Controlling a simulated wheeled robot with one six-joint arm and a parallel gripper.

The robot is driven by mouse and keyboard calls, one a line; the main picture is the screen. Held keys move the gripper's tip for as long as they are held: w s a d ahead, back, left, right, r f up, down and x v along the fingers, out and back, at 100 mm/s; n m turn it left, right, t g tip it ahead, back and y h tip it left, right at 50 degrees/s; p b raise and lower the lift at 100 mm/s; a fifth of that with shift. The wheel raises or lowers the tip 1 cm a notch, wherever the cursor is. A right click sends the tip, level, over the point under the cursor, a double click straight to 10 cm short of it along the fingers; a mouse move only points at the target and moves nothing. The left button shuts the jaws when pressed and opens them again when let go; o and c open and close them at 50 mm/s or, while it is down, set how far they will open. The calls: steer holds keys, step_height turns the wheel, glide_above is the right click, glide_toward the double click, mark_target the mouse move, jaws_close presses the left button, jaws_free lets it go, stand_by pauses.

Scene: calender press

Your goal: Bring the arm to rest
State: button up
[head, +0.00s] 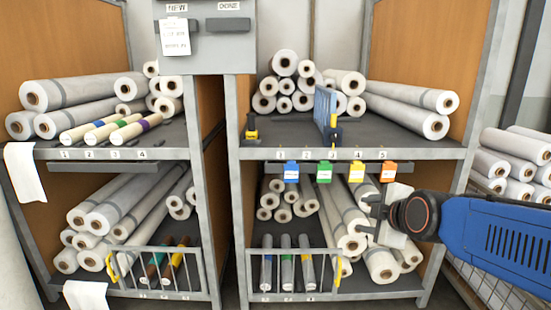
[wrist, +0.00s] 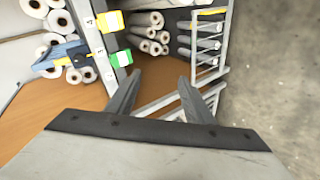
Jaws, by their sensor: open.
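My gripper (head: 368,214) is at the right in the head view, at the end of my blue arm, in front of the lower right bay of the rack. In the wrist view its two dark fingers (wrist: 158,92) stand apart with nothing between them. In the head view the gripper covers part of the white rolls (head: 347,243) behind it. I cannot tell whether it touches them.
The rack's middle shelf edge (head: 270,154) carries blue, green (head: 324,172), yellow and orange tags. A wire gate (head: 290,270) fronts the lower right bay. A blue plate-like tool (head: 324,113) stands on the shelf above. More rolls (head: 510,165) are stacked at the far right.

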steer(key=s+d+f+m+g, duration=0.2)
steer(key=s+f+m, duration=0.1)
steer(key=s+m, duration=0.2)
steer(key=s+d+f+m+g+h, duration=0.1)
steer(key=s+m, duration=0.4)
steer(key=s, duration=0.5)
steer(key=s+d+f+m+g, duration=0.2)
steer(key=s+f+m+g, duration=0.1)
steer(key=s+f+m, duration=0.2)
steer(key=s+f, duration=0.1)
steer(key=s, duration=0.1)
steer(key=shift+s+d+m+g+h, duration=0.3)
steer(key=shift+m+g, duration=0.1)
